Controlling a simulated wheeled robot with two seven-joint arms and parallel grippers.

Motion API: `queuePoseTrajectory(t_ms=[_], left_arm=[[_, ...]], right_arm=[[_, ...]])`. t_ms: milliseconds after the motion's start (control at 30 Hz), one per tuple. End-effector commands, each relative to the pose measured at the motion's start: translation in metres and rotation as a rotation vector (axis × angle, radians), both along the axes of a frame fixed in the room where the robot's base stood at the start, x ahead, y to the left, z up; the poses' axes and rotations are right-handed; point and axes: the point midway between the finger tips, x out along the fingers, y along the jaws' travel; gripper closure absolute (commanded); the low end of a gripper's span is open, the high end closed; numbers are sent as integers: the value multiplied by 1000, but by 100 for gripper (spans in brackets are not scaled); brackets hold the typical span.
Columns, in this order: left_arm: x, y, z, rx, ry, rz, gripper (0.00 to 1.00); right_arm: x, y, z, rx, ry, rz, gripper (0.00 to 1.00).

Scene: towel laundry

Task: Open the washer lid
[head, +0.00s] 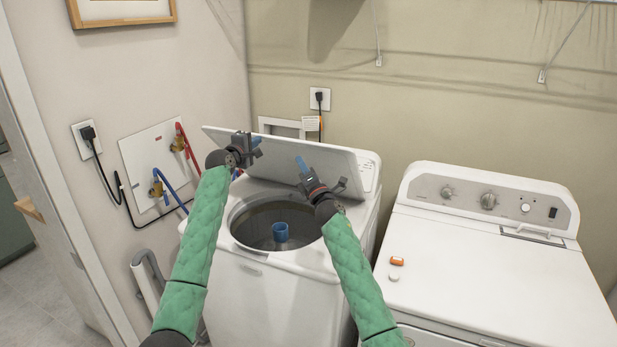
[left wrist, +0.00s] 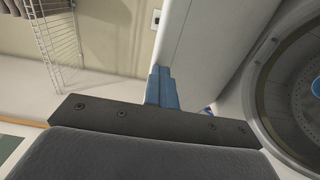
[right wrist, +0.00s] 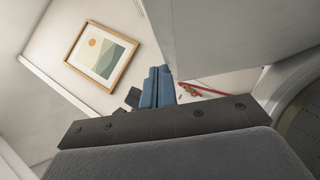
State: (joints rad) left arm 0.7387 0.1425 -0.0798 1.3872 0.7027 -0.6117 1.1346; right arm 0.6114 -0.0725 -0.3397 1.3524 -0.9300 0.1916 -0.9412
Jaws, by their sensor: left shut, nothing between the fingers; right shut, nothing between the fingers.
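The white top-loading washer (head: 275,285) stands in the corner with its lid (head: 285,152) raised and leaning back toward the control panel. The drum opening (head: 262,235) is uncovered, with a blue agitator (head: 281,231) inside. My left gripper (head: 256,145) is shut and empty by the left part of the lid. My right gripper (head: 302,166) is shut and empty in front of the lid's right part. In the left wrist view the blue fingertips (left wrist: 162,87) are together beside the lid's edge. In the right wrist view the fingertips (right wrist: 158,87) are also together, beside the lid (right wrist: 225,35). Contact with the lid is unclear.
A white dryer (head: 500,285) stands to the right, with an orange item (head: 397,261) and a small white item (head: 394,276) on top. Hoses and valves (head: 158,190) are on the left wall. A wall shelf bracket (head: 560,45) hangs above the dryer.

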Motion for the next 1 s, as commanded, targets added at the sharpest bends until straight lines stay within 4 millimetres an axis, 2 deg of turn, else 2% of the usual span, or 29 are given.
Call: queuePoseTrajectory(t_ms=[100,300,800,1000], left_arm=[[0,0,-1,0,1,0,100],[0,0,-1,0,1,0,100],[0,0,-1,0,1,-1,100],[0,0,-1,0,1,-1,100]], right_arm=[[14,-2,12,-1,-2,0,100],[27,-7,23,-1,0,0,100],[32,-9,27,0,0,0,100],[44,-13,38,-1,0,0,100]])
